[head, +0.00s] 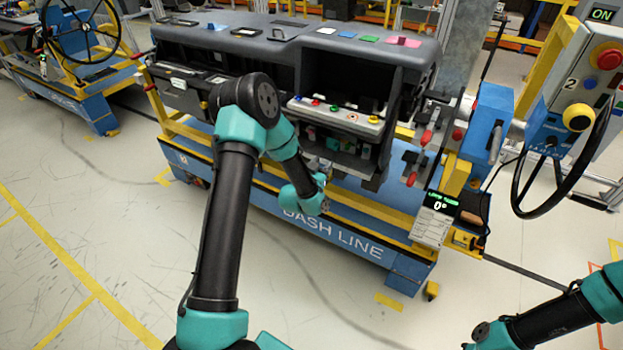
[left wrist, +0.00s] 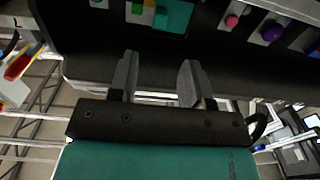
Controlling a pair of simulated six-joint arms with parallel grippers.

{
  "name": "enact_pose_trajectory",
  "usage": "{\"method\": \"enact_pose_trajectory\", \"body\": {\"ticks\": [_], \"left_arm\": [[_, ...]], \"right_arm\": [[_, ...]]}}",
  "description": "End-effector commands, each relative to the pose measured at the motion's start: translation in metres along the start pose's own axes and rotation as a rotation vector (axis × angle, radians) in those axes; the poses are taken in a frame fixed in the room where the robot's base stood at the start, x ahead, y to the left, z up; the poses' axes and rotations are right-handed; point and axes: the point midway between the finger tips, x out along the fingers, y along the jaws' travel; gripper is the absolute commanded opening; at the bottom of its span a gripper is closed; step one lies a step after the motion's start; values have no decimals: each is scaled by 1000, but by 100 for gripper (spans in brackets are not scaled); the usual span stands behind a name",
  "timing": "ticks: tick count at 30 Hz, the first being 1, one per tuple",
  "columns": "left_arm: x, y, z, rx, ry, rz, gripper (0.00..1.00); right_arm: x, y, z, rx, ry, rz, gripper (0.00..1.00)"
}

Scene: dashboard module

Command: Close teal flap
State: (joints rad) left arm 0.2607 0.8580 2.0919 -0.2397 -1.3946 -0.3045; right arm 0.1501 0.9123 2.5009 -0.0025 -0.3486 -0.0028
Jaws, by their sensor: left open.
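A teal panel (left wrist: 176,16), which may be the flap, shows at the top of the left wrist view, inside a dark recess of the dashboard (head: 245,45). Its hinge and how far it stands open cannot be told.
A pale panel with coloured knobs (head: 335,115) juts out above the lower opening. The blue DASH LINE cart (head: 360,255) with yellow rails stands below. Red-handled clamps (head: 426,137) and a black steering wheel (head: 560,190) are at the right. The floor in front is clear.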

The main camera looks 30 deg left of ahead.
Motion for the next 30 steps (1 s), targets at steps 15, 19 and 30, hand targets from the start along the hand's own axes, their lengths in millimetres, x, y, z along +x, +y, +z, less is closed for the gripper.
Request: {"method": "enact_pose_trajectory", "body": {"ticks": [15, 19, 30], "left_arm": [[-75, 0, 0, 0, -1, 1, 45], [-76, 0, 0, 1, 0, 1, 45], [-76, 1, 0, 0, -1, 1, 45]], "right_arm": [[0, 0, 0, 0, 0, 0, 28], [0, 0, 0, 0, 0, 0, 28], [0, 0, 0, 0, 0, 0, 28]]}}
